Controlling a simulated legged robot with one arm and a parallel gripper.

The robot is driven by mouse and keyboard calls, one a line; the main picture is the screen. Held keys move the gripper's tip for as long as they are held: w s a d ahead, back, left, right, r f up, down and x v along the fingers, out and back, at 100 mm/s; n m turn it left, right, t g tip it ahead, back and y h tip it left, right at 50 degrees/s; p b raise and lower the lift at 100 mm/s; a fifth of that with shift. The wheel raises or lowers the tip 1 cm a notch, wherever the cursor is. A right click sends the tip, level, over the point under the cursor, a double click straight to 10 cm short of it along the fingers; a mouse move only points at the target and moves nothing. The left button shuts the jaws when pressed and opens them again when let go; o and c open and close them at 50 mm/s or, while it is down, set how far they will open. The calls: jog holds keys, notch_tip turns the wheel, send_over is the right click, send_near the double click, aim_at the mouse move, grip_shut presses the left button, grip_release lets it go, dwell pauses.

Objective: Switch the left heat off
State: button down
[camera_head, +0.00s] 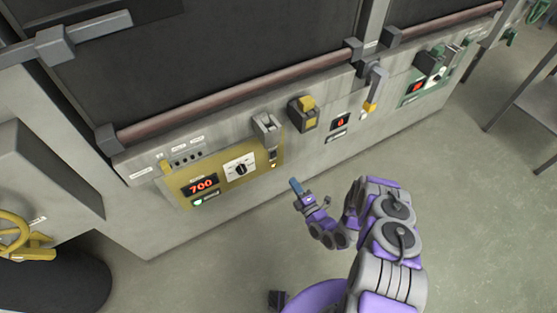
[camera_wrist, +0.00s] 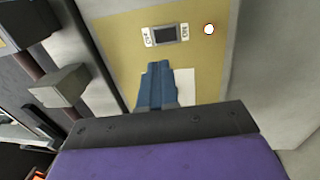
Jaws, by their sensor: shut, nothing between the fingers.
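The left yellow control panel (camera_head: 222,181) is on the oven front, with a red display (camera_head: 202,186) reading 700 and a black dial (camera_head: 240,169). A small dark switch (camera_head: 272,154) is at its right end, beside a lit indicator (camera_head: 273,165). In the wrist view the switch (camera_wrist: 165,35) sits between two small white labels, and the indicator (camera_wrist: 208,29) glows white to its right. My gripper (camera_head: 296,186) has blue fingers, shut and empty, in front of the panel's right end. In the wrist view the fingers (camera_wrist: 157,84) point toward the switch, apparently short of it.
A grey lever (camera_head: 266,126) juts out just above the switch. A yellow and black handle (camera_head: 304,112) and a grey lever with a yellow tip (camera_head: 374,88) are further right. A green panel (camera_head: 414,91) is at the far right. The floor in front is clear.

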aim_at(274, 154)
jog(key=b+x, duration=0.2)
jog(key=x, duration=1.1)
jog(key=shift+a+b, duration=0.1)
jog(key=shift+b, duration=0.2)
jog(key=shift+r, duration=0.1)
